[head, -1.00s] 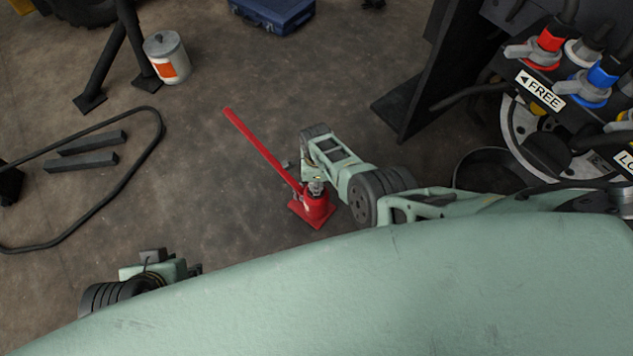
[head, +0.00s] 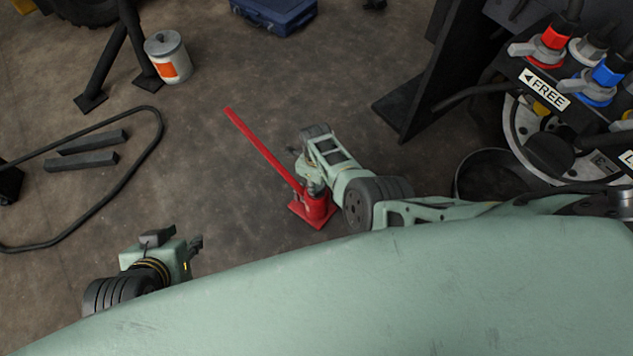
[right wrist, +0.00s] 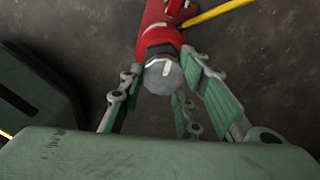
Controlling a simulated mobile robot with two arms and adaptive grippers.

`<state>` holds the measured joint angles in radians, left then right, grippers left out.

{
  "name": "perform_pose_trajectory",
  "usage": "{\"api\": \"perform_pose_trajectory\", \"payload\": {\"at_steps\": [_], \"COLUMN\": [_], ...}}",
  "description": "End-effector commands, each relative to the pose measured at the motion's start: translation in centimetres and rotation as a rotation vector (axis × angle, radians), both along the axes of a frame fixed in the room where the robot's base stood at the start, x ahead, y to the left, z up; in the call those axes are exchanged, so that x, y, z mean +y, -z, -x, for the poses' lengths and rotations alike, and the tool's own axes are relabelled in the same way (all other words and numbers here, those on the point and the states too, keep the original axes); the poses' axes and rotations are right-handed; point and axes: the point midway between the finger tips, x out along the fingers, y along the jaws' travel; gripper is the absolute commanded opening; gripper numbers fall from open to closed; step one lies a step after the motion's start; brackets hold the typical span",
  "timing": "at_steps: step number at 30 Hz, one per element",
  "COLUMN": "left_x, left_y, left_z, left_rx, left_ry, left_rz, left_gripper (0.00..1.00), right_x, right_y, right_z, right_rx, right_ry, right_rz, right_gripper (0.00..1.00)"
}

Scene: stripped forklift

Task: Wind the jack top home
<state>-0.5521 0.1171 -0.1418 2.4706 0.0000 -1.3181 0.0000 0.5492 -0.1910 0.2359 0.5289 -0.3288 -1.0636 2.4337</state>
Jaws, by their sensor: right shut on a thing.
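The red bottle jack (head: 314,210) stands upright on the floor in the head view, its long red handle (head: 260,147) slanting up to the left. My right gripper (head: 312,186) is at the top of the jack. In the right wrist view the grey, faceted metal jack top (right wrist: 163,75) sits between the fingers of my right gripper (right wrist: 165,88), which is shut on it. The red jack body (right wrist: 160,22) shows beyond. My left gripper (head: 194,250) is over bare floor at the lower left, away from the jack; its finger opening is unclear.
A white canister (head: 166,58), black stand legs (head: 128,45), a black hose loop (head: 160,135) and two dark bars (head: 85,152) are at the left. A blue case (head: 272,14) is at the back. A dark panel (head: 420,85) and valve console (head: 550,85) stand right.

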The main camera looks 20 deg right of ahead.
Motion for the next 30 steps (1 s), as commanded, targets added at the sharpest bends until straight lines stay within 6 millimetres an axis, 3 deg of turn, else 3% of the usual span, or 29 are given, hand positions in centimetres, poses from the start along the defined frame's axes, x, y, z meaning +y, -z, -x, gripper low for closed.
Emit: {"api": "perform_pose_trajectory", "payload": {"at_steps": [10, 11, 16, 30], "left_x": [0.04, 0.05, 0.11, 0.22], "left_y": [0.05, 0.05, 0.07, -0.09], "left_z": [0.08, 0.09, 0.11, 0.2], "left_rx": [0.001, 0.002, 0.003, 0.004], "left_ry": [-0.002, -0.002, -0.004, -0.002], "left_rz": [0.001, 0.0, -0.001, -0.003], "left_gripper": [0.31, 0.31, 0.31, 0.31], "right_x": [0.54, 0.56, 0.52, 0.11], "right_y": [-0.01, -0.01, -0.03, -0.07], "right_z": [0.22, 0.21, 0.12, 0.04], "right_rx": [0.006, 0.005, 0.003, 0.0], "right_ry": [0.004, 0.004, 0.003, -0.071], "right_rz": [-0.009, -0.01, -0.009, -0.003], "right_gripper": [0.05, 0.32, 0.47, 0.47]}}
